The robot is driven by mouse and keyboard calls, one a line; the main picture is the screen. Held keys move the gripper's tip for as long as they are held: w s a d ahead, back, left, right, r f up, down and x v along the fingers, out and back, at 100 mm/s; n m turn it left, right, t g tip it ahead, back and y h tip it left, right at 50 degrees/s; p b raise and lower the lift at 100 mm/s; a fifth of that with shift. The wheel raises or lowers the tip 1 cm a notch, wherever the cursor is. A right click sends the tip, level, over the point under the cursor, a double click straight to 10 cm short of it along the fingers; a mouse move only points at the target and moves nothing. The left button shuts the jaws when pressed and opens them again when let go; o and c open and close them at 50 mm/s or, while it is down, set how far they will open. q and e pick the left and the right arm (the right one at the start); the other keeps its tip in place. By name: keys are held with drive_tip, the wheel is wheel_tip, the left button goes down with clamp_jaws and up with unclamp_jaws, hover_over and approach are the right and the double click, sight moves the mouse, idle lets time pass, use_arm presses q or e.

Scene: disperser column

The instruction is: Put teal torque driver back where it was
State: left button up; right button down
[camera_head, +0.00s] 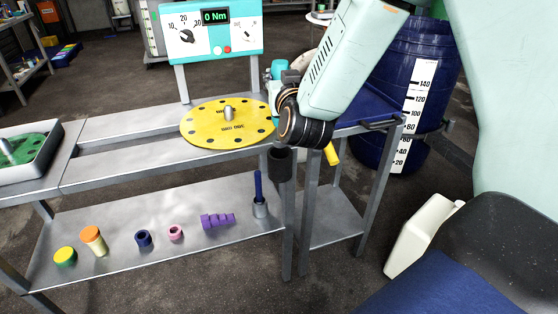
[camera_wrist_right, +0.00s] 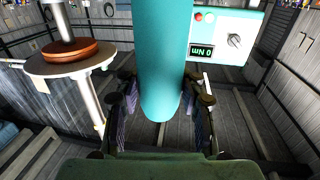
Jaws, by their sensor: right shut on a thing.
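My right gripper (camera_head: 284,88) is shut on the teal torque driver (camera_head: 278,69) at the right end of the bench, beside the yellow disc. My wrist hides much of the gripper and driver in the head view. In the right wrist view the driver's thick teal cylinder (camera_wrist_right: 165,65) stands between the two fingers (camera_wrist_right: 160,115). A dark, open-topped cup (camera_head: 281,164) is fixed at the bench's front edge, below the gripper. I cannot see the driver's lower end inside it. My left gripper is not in view.
The yellow disc (camera_head: 215,132) with a central stud lies on the bench. The teal torque display (camera_head: 213,30) reads 0 Nm behind it. Several coloured parts stand on the lower shelf (camera_head: 120,263). A blue barrel (camera_head: 393,70) stands right, with a yellow piece (camera_head: 332,154) near my wrist.

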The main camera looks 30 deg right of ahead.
wheel_tip(320, 180, down, 5)
drive_tip(key=shift+b, duration=0.7)
drive_tip(key=shift+w+f, duration=0.15)
drive_tip(key=shift+f, duration=0.3)
wheel_tip(320, 180, down, 4)
drive_tip(key=shift+r+b, duration=0.2)
drive_tip(key=shift+b, duration=0.6)
drive_tip(key=c, duration=1.3)
unclamp_jaws()
drive_tip(key=shift+s+f, duration=0.15)
drive_tip(key=shift+s, duration=0.05)
drive_tip(key=shift+c, duration=0.2)
drive_tip(key=o, duration=0.4)
drive_tip(key=shift+w, duration=0.1)
drive_tip(key=shift+o, duration=0.7)
